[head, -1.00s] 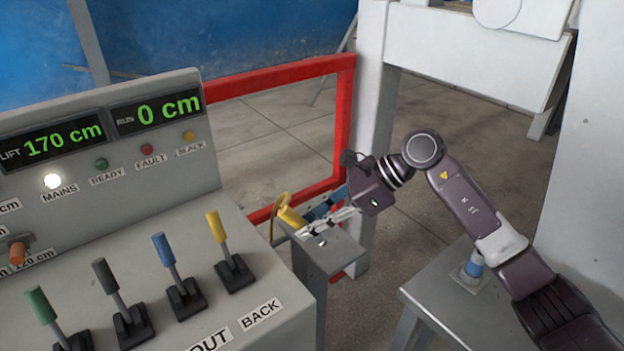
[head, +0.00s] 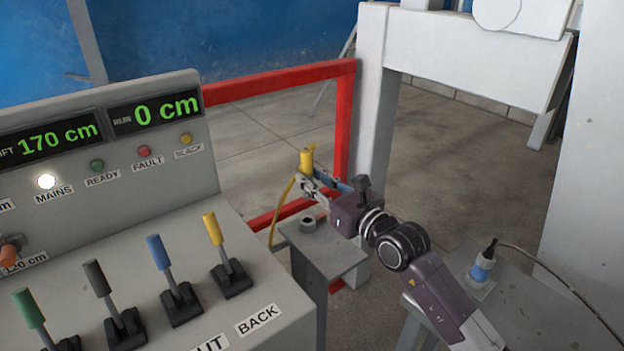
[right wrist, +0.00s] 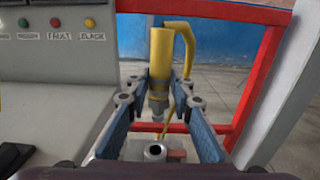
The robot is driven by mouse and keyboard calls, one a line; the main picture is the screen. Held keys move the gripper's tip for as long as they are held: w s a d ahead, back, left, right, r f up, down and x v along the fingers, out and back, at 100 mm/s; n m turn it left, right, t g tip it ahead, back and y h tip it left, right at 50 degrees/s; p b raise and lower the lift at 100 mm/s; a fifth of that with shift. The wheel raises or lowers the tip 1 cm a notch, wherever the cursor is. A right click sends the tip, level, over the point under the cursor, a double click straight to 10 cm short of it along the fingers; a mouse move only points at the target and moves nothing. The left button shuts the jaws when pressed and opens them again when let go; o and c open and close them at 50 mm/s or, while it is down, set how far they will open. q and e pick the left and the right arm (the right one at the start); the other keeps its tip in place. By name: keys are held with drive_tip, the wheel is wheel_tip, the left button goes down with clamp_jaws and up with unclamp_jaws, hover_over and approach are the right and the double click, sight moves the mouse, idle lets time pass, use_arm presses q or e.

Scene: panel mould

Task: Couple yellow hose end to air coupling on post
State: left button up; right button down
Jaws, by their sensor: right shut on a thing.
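The yellow hose end (head: 307,160) stands roughly upright in my right gripper (head: 312,188), above and apart from the post. In the right wrist view, the hose end (right wrist: 160,55) is between the fingertips of the right gripper (right wrist: 158,92), its grey tip pointing down. The yellow hose hangs in a loop beside it. The air coupling (head: 308,223) is a short grey ring on top of the grey post (head: 345,258). The coupling's dark opening also shows in the right wrist view (right wrist: 155,151), nearer the camera than the hose tip. My left gripper is not in view.
A control desk (head: 120,290) with coloured levers stands left of the post. A red frame (head: 345,120) and a white column (head: 372,100) stand behind. A blue-and-white fitting (head: 481,270) with a dark cable sits on a grey table (head: 520,310) at right.

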sight(309, 196)
drive_tip(key=shift+s, duration=0.1)
wheel_tip(309, 196, down, 5)
drive_tip(key=b, duration=0.4)
drive_tip(key=shift+f, duration=0.25)
idle(2.1)
drive_tip(key=shift+f+b, duration=1.35)
drive_tip(key=shift+f, duration=0.85)
drive_tip(key=c, duration=1.6)
unclamp_jaws()
